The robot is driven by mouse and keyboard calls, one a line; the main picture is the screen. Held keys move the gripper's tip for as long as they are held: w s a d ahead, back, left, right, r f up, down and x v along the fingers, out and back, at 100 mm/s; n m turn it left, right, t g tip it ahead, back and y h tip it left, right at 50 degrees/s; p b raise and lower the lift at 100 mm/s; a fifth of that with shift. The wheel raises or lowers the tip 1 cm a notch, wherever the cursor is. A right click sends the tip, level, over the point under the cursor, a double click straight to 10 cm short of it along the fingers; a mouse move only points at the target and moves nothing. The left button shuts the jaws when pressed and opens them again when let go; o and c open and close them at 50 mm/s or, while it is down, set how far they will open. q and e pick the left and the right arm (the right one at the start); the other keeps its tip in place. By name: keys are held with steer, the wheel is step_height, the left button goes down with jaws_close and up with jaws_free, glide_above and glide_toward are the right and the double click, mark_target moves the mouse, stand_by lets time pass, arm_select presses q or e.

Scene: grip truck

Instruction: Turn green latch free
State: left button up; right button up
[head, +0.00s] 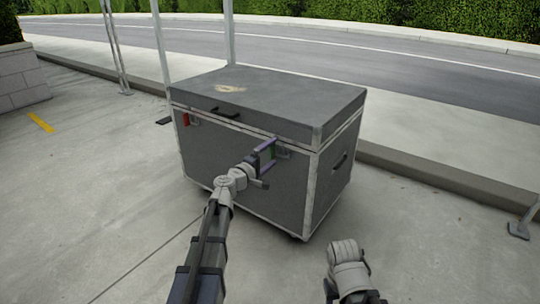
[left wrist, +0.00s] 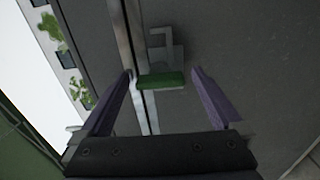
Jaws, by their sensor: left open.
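A grey flight case (head: 240,160) with a closed lid stands on the pavement. The green latch (head: 272,153) is on its front face near the right corner, at the lid seam. In the left wrist view the green latch (left wrist: 162,80) lies between my spread fingers, just ahead of the tips, with a grey metal plate and hook behind it. My left gripper (head: 264,153) is open at the latch; in the left wrist view the gripper (left wrist: 163,74) has space on both sides of the latch. My right arm shows at the lower right, but its fingers cannot be made out.
A red latch (head: 186,119) sits at the left of the case front, and a black handle (head: 226,112) is between the latches. Metal poles (head: 162,50) stand behind the case. A kerb (head: 440,174) runs behind it; pavement in front is clear.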

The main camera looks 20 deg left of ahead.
arm_select(q)
steer(key=v, duration=0.8)
stand_by(0.4)
